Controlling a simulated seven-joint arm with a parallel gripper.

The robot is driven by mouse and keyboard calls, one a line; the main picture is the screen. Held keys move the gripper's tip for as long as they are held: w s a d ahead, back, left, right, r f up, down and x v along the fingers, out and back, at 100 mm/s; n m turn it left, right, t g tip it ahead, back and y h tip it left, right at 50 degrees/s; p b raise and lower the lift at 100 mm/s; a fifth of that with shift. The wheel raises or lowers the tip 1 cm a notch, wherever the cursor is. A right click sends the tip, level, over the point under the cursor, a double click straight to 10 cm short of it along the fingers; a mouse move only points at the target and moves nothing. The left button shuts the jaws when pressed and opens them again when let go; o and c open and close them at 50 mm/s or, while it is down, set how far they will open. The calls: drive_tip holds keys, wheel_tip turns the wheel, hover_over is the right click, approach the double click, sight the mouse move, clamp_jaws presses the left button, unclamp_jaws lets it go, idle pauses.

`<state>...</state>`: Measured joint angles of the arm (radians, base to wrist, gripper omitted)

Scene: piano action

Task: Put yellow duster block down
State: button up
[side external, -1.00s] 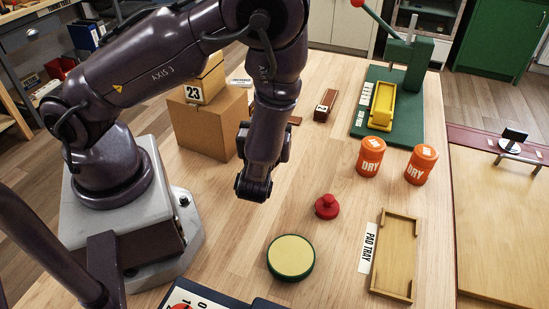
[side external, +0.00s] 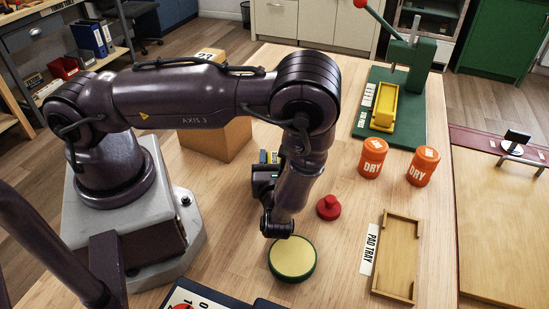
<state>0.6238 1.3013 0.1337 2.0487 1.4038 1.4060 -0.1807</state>
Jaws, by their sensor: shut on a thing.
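My gripper (side external: 265,180) shows only in part, as a dark piece on the left of my forearm, which hides its fingertips. I cannot tell how high the block is above the table. My wrist hangs just behind the round green pad with a yellow top (side external: 292,260).
A red knob (side external: 328,207) stands right of my wrist. The empty pad tray (side external: 412,257) lies further right. Two orange DRY cans (side external: 372,158) stand before the green press (side external: 415,60) and its yellow trough (side external: 384,107). A cardboard box (side external: 215,140) stands behind my arm.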

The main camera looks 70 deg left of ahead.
drive_tip(key=shift+f, duration=0.1)
drive_tip(key=o, duration=1)
drive_tip(key=shift+c, duration=0.2)
